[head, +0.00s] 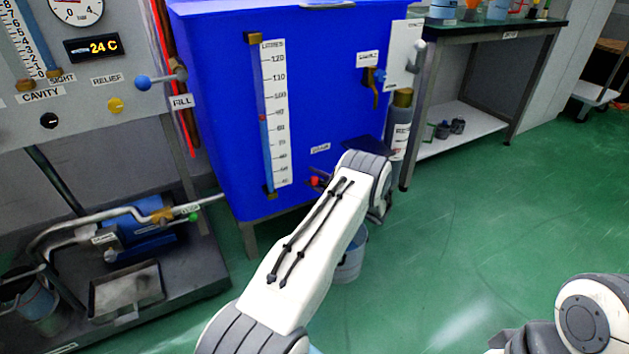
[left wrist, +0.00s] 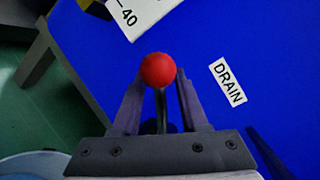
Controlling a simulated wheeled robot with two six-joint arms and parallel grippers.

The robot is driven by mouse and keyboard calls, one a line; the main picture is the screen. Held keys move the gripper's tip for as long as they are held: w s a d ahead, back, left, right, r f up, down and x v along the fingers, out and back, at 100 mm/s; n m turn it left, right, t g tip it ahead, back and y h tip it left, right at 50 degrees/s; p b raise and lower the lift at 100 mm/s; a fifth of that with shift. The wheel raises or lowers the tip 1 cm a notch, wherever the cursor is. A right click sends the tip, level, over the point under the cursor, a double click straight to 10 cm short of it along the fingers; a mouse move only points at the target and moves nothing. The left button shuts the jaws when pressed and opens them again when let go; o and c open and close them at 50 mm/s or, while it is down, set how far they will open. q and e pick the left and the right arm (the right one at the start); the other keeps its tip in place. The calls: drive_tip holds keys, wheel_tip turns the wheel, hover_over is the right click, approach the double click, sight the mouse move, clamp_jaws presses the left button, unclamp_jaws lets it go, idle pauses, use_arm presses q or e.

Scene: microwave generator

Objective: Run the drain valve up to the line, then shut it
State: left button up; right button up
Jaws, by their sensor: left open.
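The blue tank (head: 210,110) carries an upright sight gauge (head: 263,130) with a litres scale and a small red mark partway up its tube. The drain valve's red knob (head: 314,181) is low on the tank's front, and it shows large in the left wrist view (left wrist: 158,70) beside the DRAIN label (left wrist: 228,83). My left gripper (left wrist: 158,76) is open, its two fingers on either side of the knob's stem. I cannot tell whether they touch it. My left forearm hides most of that gripper in the head view. My right gripper is out of view.
A bucket (head: 351,258) stands on the floor under the tank, partly behind my left arm. A blue FILL knob (head: 143,82) is on the left panel. A low bench with a pump and tray (head: 128,292) is at lower left. Green floor to the right is open.

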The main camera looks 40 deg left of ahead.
use_arm(q)
clamp_jaws()
drive_tip(key=shift+d, duration=0.1)
idle(1.2)
